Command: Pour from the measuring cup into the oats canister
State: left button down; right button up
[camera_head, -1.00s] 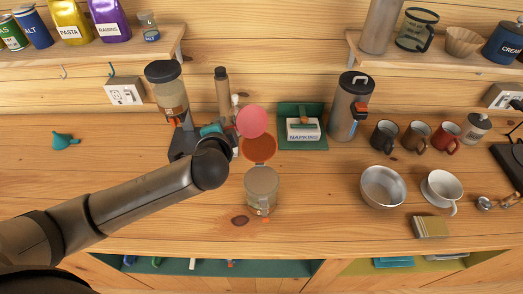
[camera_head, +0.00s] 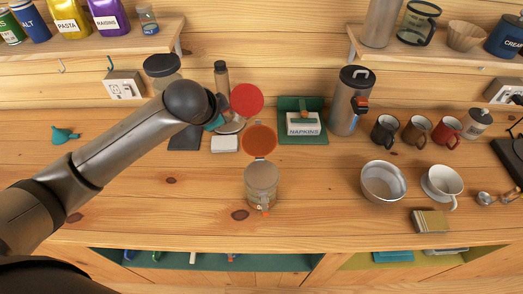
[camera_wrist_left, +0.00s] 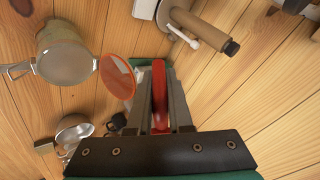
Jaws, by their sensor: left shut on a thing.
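The oats canister (camera_head: 261,188) stands upright on the counter, its orange lid (camera_head: 259,139) swung open toward the back. It also shows in the left wrist view (camera_wrist_left: 65,60), at the upper left. The red measuring cup (camera_head: 246,99) is up in the air behind the open lid, seen as a round red face; its contents cannot be made out. My left gripper (camera_head: 231,123) is mostly hidden by my wrist. In the left wrist view its fingers (camera_wrist_left: 158,100) are shut on the red cup's handle (camera_wrist_left: 158,85), apart from the canister. My right gripper is out of view.
A napkin holder (camera_head: 303,128) and a tall dispenser (camera_head: 350,102) stand behind and right of the canister. A metal bowl (camera_head: 383,184), a white cup (camera_head: 442,184) and several mugs are farther right. A white block (camera_head: 225,144) lies behind. The counter beside the canister is clear.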

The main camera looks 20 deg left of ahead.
pick_arm(q)
jog(key=shift+w+a+f+n+g+h, duration=0.3)
jog(key=shift+w+a+g+h, duration=0.2)
jog(key=shift+g+h, duration=0.2)
jog(key=shift+w+a+f+n+g+h, duration=0.3)
jog(key=shift+w+f+g+h, duration=0.2)
jog(key=shift+g, duration=0.35)
jog(key=shift+w+a+f+n+g+h, duration=0.25)
jog(key=shift+w+a+g+h, duration=0.25)
jog(key=shift+g+h, duration=0.25)
